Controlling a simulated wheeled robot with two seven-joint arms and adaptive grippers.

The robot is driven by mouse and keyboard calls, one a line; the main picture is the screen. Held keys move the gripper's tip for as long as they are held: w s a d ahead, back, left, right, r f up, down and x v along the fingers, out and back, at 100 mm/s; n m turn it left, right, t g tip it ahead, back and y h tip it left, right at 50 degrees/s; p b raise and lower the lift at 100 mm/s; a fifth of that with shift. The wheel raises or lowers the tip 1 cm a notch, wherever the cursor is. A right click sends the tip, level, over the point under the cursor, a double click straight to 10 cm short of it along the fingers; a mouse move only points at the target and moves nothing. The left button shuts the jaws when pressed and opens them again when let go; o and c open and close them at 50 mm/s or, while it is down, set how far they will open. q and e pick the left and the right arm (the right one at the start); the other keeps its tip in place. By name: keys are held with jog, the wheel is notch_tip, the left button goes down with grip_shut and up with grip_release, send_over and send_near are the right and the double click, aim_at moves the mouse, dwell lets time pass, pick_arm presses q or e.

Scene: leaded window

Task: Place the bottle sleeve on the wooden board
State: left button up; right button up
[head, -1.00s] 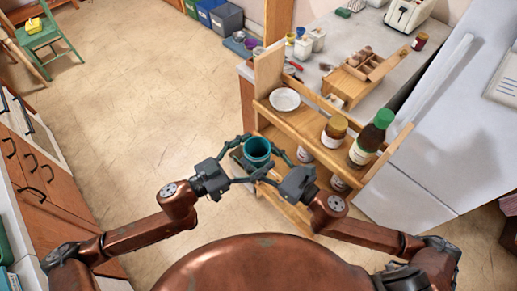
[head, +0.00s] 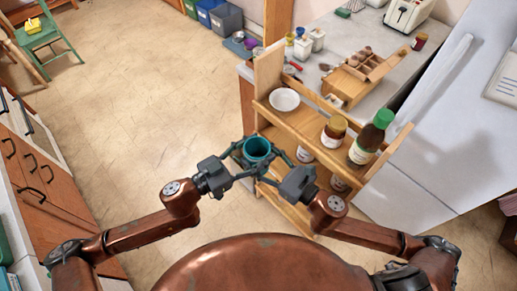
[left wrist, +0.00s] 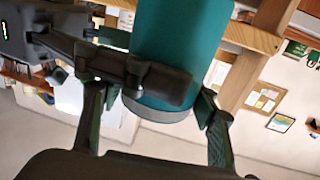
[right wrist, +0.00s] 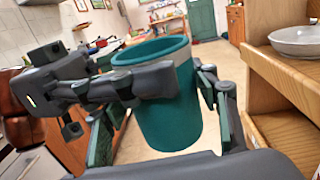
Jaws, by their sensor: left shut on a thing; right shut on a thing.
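The teal bottle sleeve (head: 257,149) is an open-topped cylinder with a grey rim, held in the air in front of the wooden shelf unit. My left gripper (head: 241,153) is shut on it from the left, and my right gripper (head: 277,155) is shut on it from the right. The sleeve also shows between the fingers in the left wrist view (left wrist: 176,50) and in the right wrist view (right wrist: 165,100), where it looks slightly tilted.
The shelf unit (head: 301,123) carries a white bowl (head: 284,99), a brown-lidded jar (head: 333,130) and a green-capped bottle (head: 371,137). The counter (head: 325,52) behind holds small containers and a toaster (head: 408,14). A white fridge (head: 450,120) stands right.

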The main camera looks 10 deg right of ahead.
jog(key=o, duration=1.3)
jog(key=shift+c, duration=0.2)
